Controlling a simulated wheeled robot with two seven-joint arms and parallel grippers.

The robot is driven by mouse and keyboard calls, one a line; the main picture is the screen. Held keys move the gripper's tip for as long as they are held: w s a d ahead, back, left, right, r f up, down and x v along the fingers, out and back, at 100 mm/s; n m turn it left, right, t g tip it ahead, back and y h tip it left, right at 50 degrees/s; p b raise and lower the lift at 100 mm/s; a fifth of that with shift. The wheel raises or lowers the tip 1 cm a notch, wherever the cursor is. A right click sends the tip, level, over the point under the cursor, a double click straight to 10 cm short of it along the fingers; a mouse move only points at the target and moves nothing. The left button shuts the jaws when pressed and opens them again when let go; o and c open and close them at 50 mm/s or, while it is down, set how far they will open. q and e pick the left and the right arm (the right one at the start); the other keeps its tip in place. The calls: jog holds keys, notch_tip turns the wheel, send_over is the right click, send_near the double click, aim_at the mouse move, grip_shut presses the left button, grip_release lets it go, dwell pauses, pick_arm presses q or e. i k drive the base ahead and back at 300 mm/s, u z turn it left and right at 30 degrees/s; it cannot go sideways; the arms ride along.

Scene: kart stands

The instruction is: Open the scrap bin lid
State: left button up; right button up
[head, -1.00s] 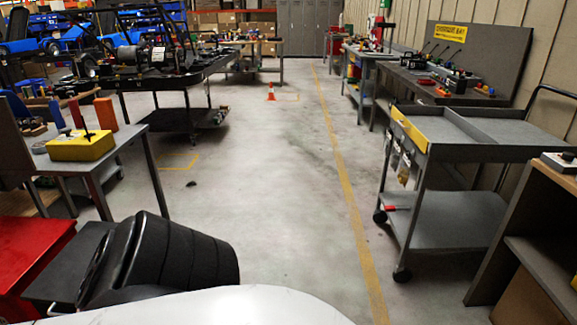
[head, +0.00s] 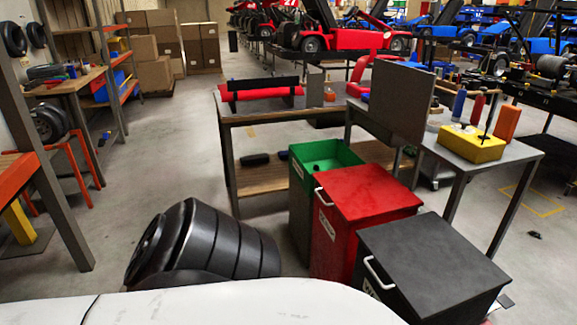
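Three bins stand side by side in the head view. The green bin (head: 318,171) at the back is open at the top. The red bin (head: 368,190) in the middle has a flat lid that is shut, with a white handle on its left edge. The dark grey bin (head: 435,262) in front also has a shut flat lid and a white handle. Labels on their fronts are too small or too oblique to read, so I cannot tell which is the scrap bin. Neither of my grippers is in view.
A workbench (head: 256,112) with a low shelf stands behind the bins. A grey table (head: 520,150) with a yellow box (head: 470,145) stands close to their right. Shelving and a bench (head: 62,88) line the left.

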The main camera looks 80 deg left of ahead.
aim_at(361, 192)
jog(key=u, duration=2.2)
jog(key=k, duration=0.5)
jog(key=u, duration=1)
jog(key=i, duration=2.1)
jog(key=z, duration=0.7)
